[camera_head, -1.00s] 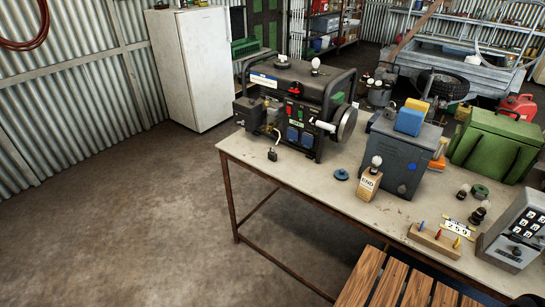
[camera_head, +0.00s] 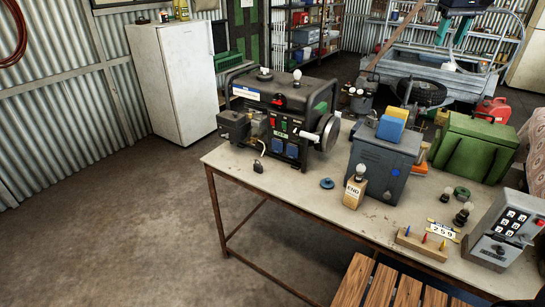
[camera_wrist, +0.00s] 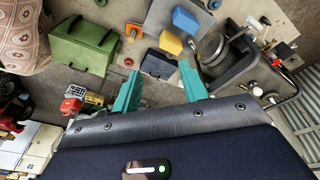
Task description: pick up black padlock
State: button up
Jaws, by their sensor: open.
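The black padlock (camera_head: 258,166) is small and stands near the left end of the workbench (camera_head: 290,189), in front of the generator (camera_head: 285,115). I cannot pick it out for sure in the wrist view. My gripper (camera_head: 453,32) shows at the top right of the head view, high up and far to the right of the padlock. In the wrist view its two teal fingers (camera_wrist: 159,72) are apart with nothing between them.
A blue-grey box (camera_head: 383,165) with a yellow and blue block on top, a bulb on a wooden block (camera_head: 354,194), a green box (camera_head: 473,147) and a keypad box (camera_head: 505,232) stand on the bench. Floor left of the bench is clear.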

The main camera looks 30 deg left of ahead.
jog(key=w+a+n, duration=0.2)
jog(key=a, duration=1.3)
jog(key=n+g, duration=0.2)
jog(key=n, duration=0.5)
send_over(258, 164)
notch_tip(258, 164, down, 17)
jog(key=shift+h, duration=0.4)
jog(key=f, duration=3.5)
jog(key=shift+s+f, duration=0.35)
jog(key=shift+w+f, duration=0.15)
jog(key=shift+f, duration=1.3)
jog(key=shift+w+f, duration=0.15)
jog(key=shift+f, duration=1.25)
jog(key=shift+c, duration=0.2)
grip_shut()
